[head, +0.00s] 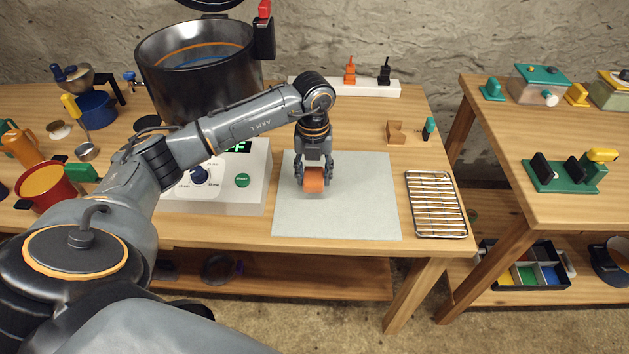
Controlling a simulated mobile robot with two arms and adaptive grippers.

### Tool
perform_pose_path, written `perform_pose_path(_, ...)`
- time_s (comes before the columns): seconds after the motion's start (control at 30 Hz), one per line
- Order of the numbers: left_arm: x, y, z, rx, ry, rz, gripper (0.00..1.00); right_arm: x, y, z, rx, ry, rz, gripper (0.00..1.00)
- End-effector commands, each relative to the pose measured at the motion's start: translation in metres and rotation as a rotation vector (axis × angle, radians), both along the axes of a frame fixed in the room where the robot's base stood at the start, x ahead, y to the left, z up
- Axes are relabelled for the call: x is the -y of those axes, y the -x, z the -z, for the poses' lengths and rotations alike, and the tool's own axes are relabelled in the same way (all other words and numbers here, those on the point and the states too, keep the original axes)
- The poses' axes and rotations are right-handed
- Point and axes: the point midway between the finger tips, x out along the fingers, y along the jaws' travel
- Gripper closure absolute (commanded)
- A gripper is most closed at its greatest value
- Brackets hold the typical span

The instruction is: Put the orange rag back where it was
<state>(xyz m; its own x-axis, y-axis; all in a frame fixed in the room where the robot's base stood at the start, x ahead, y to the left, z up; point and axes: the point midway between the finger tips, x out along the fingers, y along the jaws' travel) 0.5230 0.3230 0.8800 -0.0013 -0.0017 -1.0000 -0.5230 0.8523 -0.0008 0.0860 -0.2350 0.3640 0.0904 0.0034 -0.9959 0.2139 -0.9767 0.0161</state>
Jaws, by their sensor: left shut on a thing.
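The orange rag (314,182) is a small orange bundle in the head view, held between the fingers of my left gripper (314,178). My left gripper points down and is shut on the rag. The rag is over the upper middle of a pale grey mat (345,217) on the wooden table. I cannot tell whether the rag touches the mat or hangs just above it. My right gripper is not in view.
A wire rack (436,204) lies right of the mat. A white control panel (243,195) and large dark pot (195,75) stand to the left. A power strip (345,86) and wooden block (396,133) are behind. The mat's front half is clear. A second table (540,205) stands right, across a gap.

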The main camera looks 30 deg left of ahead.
Motion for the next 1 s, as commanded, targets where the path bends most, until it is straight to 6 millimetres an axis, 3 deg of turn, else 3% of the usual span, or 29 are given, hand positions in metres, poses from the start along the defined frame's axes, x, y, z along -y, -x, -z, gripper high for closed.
perform_pose_path(0.37, -0.001, -0.005, 0.037, -0.003, -0.001, 0.000, 0.84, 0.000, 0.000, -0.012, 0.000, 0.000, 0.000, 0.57)
perform_pose_path(0.7, -0.001, -0.005, 0.042, -0.001, -0.001, 0.001, 0.84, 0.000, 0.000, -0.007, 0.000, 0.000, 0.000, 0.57)
perform_pose_path(0.73, -0.001, -0.005, 0.042, -0.001, -0.001, 0.000, 0.52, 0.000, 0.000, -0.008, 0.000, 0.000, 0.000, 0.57)
perform_pose_path(0.83, -0.001, -0.005, 0.041, -0.001, -0.001, 0.000, 0.32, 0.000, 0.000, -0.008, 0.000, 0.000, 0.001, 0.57)
perform_pose_path(1.0, -0.001, -0.005, 0.041, -0.001, -0.001, 0.000, 0.31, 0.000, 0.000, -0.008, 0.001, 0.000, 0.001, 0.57)
